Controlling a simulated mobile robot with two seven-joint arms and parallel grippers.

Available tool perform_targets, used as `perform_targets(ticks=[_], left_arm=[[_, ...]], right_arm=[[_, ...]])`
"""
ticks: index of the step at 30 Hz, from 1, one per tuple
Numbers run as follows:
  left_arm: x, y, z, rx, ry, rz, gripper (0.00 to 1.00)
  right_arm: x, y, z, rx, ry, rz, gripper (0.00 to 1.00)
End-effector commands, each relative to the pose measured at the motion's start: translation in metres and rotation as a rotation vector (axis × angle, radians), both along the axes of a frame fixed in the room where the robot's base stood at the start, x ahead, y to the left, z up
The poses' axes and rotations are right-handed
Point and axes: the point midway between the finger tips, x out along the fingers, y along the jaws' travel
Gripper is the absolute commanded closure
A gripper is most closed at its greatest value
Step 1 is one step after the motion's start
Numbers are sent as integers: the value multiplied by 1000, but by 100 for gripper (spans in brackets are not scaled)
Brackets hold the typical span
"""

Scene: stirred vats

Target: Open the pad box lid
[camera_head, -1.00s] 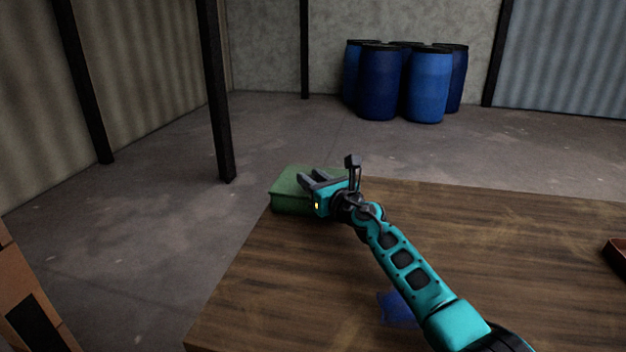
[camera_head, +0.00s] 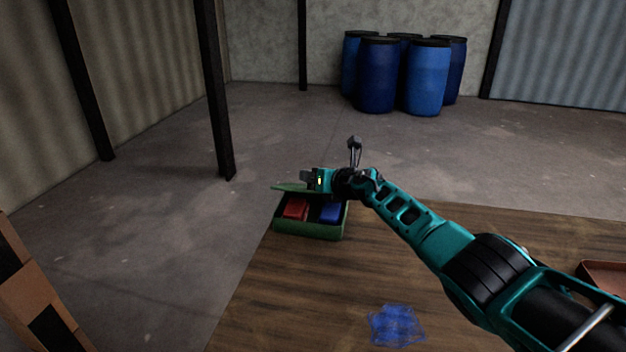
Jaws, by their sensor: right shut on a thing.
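The green pad box (camera_head: 310,229) stands at the far left corner of the wooden table. Its green lid (camera_head: 290,187) is raised at the back, so the inside shows. A red pad (camera_head: 296,209) and a blue pad (camera_head: 330,212) lie in it side by side. My right gripper (camera_head: 306,178) is at the raised lid, above the box, and is shut on the lid; its fingertips are small and partly hidden. My right arm covers part of the lid's right side. My left gripper is out of view.
A crumpled blue translucent thing (camera_head: 396,325) lies on the wooden table (camera_head: 290,300) near the front. A reddish-brown tray (camera_head: 604,275) is at the right edge. Cardboard boxes (camera_head: 45,305) stand at lower left. Blue barrels (camera_head: 378,78) stand far back.

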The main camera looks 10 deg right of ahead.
Motion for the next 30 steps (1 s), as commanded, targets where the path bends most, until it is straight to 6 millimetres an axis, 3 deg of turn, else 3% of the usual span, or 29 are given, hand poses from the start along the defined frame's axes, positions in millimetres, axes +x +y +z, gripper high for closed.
perform_targets(ticks=[10, 25, 26, 30], left_arm=[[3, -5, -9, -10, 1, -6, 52], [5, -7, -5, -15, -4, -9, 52], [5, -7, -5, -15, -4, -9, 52], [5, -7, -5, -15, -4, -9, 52]], right_arm=[[14, -6, 12, 4, 8, -4, 100], [16, -7, 17, 1, 3, -5, 100], [16, -7, 17, 1, 3, -5, 67], [16, -6, 16, 3, 7, -2, 53]])
